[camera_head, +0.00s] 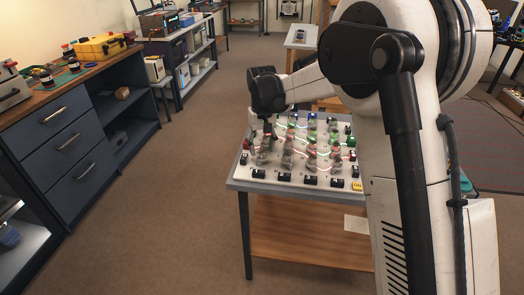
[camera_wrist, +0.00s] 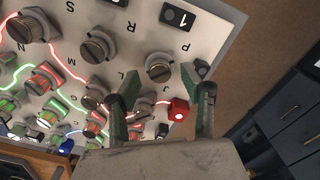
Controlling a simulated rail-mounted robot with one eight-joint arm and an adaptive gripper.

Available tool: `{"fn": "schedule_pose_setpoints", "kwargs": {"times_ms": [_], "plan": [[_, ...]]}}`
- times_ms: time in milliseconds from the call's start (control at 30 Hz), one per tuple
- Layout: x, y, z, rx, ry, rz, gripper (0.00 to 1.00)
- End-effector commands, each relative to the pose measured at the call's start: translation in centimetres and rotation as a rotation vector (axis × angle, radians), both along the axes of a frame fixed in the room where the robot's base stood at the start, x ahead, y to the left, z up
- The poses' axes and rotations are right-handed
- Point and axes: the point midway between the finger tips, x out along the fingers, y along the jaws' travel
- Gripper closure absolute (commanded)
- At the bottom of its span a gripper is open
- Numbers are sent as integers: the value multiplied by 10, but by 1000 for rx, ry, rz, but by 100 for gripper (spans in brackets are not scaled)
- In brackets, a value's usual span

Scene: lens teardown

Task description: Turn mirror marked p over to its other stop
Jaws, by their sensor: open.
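The letter P (camera_wrist: 186,47) is printed on the white board, upside down in the wrist view. The closest mount to it is a round silver knob with a slotted top, which I take as mirror P (camera_wrist: 160,67). Its tilt is hard to tell. My gripper (camera_wrist: 162,88) is open, its two green-padded fingers apart, with the knob just beyond and between the fingertips. I see no contact. In the head view my gripper (camera_head: 266,132) points down over the left part of the board (camera_head: 240,178); mirror P cannot be picked out there.
A red cube (camera_wrist: 178,110) shows between the fingers, close to the right one. A black block marked 1 (camera_wrist: 178,17) stands near the edge. Floor lies beyond.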

Motion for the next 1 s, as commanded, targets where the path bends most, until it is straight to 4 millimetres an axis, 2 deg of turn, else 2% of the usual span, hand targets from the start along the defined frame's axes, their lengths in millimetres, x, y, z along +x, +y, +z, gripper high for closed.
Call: {"fn": "schedule_pose_setpoints", "kwargs": {"times_ms": [300, 500, 700, 1000], "plan": [[0, 0, 63, 0, 0, 0, 58], [0, 0, 92, 0, 0, 0, 58], [0, 0, 103, 0, 0, 0, 58], [0, 0, 104, 0, 0, 0, 58]]}}
